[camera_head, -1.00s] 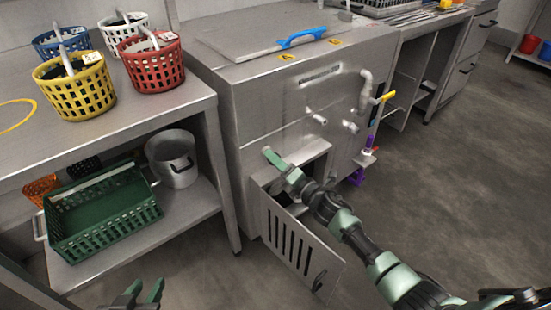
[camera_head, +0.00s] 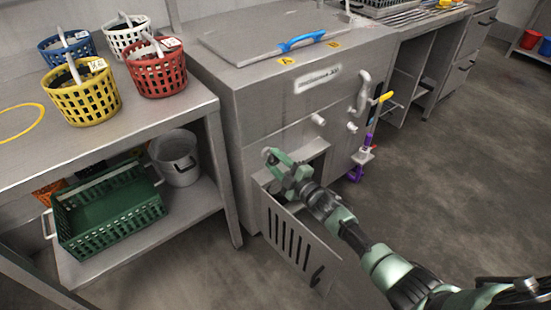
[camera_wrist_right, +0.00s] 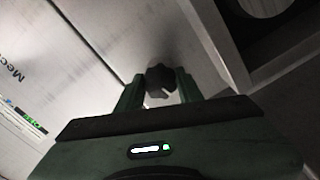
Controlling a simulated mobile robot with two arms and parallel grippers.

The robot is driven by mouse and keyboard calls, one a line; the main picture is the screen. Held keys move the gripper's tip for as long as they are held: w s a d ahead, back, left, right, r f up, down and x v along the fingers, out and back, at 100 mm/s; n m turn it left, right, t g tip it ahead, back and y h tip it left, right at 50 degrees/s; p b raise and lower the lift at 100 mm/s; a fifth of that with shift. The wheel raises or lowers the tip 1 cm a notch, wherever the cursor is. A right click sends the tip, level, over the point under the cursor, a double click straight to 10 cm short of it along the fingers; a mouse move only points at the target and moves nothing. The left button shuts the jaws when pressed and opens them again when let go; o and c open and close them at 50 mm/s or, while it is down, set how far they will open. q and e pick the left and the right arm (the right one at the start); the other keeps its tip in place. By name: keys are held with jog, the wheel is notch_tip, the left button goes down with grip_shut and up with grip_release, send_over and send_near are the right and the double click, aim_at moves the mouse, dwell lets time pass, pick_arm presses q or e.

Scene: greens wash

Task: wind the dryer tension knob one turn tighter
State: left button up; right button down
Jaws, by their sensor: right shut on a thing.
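The dryer tension knob (camera_wrist_right: 160,77) is a small dark knob between the fingertips of my right gripper in the right wrist view. My right gripper (camera_head: 272,158) is shut on it at the front of the steel machine (camera_head: 270,100), just above the open slotted door (camera_head: 287,236). In the head view the gripper mostly hides the knob. My left gripper is out of view.
The slotted door hangs open below my right forearm. A pipe with a yellow-handled valve (camera_head: 386,97) and a purple item (camera_head: 368,142) are right of the gripper. Baskets and a green crate (camera_head: 108,212) stand on the left shelves. The floor at right is clear.

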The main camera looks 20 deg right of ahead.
jog(key=shift+m, duration=1)
jog(key=m+p, duration=0.1)
jog(key=m, duration=0.1)
jog(key=shift+m, duration=0.3)
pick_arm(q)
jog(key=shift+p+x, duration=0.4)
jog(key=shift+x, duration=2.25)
pick_arm(e)
jog(key=shift+m, duration=1.8)
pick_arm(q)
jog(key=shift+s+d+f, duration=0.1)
pick_arm(e)
jog(key=c, duration=0.9)
grip_release()
jog(key=shift+s+d, duration=0.15)
pick_arm(q)
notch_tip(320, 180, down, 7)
jog(key=p, duration=0.2)
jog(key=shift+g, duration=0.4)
pick_arm(e)
jog(key=v, duration=0.7)
jog(key=shift+s, duration=0.2)
